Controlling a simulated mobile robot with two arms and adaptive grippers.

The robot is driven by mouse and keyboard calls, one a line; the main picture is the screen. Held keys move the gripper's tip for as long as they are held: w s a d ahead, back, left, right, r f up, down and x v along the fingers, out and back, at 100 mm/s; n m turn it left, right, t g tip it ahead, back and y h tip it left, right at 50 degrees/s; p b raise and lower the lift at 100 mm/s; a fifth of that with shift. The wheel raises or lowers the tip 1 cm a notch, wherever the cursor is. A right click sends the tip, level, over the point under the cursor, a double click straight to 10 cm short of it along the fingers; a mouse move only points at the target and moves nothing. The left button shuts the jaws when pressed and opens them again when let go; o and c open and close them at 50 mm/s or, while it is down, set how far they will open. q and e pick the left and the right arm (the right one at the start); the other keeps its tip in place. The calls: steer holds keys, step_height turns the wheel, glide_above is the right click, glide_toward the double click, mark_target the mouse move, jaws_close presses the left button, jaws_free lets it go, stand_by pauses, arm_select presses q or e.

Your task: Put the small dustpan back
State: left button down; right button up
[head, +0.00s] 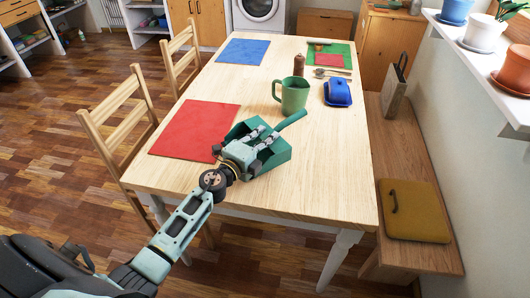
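The small green dustpan (274,158) lies on the wooden table near its front edge, with its handle (292,120) pointing to the upper right. My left gripper (268,131) is over the dustpan's pan, with its fingers towards the handle's base. The two fingers look apart, with a gap between them. The gripper hides part of the pan, and I cannot tell whether it touches the dustpan. My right gripper is not in view.
On the table (320,190) are a red mat (190,130), a green mug (294,95), a blue butter dish (337,92), a brown shaker (299,65) and a blue mat (243,51). A bench (415,150) with a cushion (415,210) stands right. Chairs (125,120) stand left. The table's front right is clear.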

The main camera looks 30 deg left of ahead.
arm_select(q)
steer(key=shift+f+b, duration=1.45)
steer(key=shift+f, duration=0.45)
steer(key=shift+f, duration=0.2)
steer(key=c, duration=2)
jaws_free()
steer(key=shift+r, duration=0.3)
steer(key=s, duration=0.3)
steer(key=s+a, duration=0.1)
steer(key=s, duration=0.6)
steer(key=shift+s+a+f, duration=0.15)
steer(key=shift+a+f, duration=0.05)
steer(key=shift+a, duration=0.15)
steer(key=shift+s+a+r, duration=0.1)
steer(key=shift+s+r, duration=0.05)
steer(key=shift+s, duration=0.65)
